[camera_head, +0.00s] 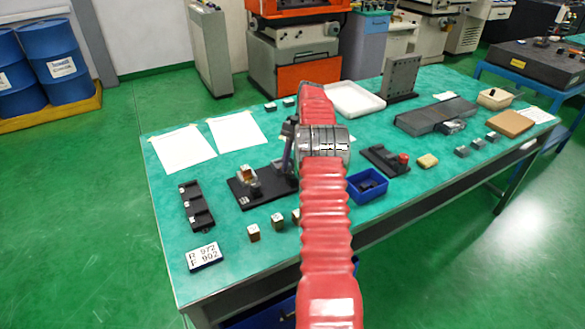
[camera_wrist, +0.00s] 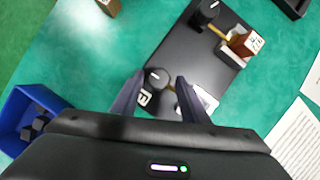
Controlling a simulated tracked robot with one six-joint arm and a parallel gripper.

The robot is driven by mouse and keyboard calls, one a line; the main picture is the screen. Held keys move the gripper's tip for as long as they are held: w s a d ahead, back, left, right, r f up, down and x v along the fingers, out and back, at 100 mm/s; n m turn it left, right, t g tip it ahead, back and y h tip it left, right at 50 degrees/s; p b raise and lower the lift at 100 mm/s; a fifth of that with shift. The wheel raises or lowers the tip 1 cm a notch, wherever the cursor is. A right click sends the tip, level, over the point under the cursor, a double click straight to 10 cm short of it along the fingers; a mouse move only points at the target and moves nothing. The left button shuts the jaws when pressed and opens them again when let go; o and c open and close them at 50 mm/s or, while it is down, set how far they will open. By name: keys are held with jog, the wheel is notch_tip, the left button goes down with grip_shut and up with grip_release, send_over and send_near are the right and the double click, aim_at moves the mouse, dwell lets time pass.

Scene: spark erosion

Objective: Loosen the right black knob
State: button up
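A black fixture plate (camera_wrist: 196,50) carries two black knobs. The right black knob (camera_wrist: 156,77) shows in the wrist view between the fingertips of my gripper (camera_wrist: 161,76), beside a white label. The fingers stand apart on either side of it; I cannot tell whether either one touches it. The other black knob (camera_wrist: 206,11) is farther up in the wrist view, beside a copper-coloured block (camera_wrist: 241,42) with a white marked top. In the head view the plate (camera_head: 252,199) lies on the green table, and my gripper (camera_head: 288,152) and arm hide its right end and the right knob.
A blue bin (camera_head: 355,193) with dark pieces stands right of my arm. A black fixture with a red knob (camera_head: 403,158) lies farther right. Small blocks (camera_head: 254,232) stand in front of the plate. White sheets (camera_head: 182,149) lie behind it, a black tray (camera_head: 192,214) to the left.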

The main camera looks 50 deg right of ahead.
jog(key=shift+o, duration=0.4)
jog(key=shift+r, duration=0.1)
jog(key=v, duration=0.7)
dwell(0.5)
dwell(0.5)
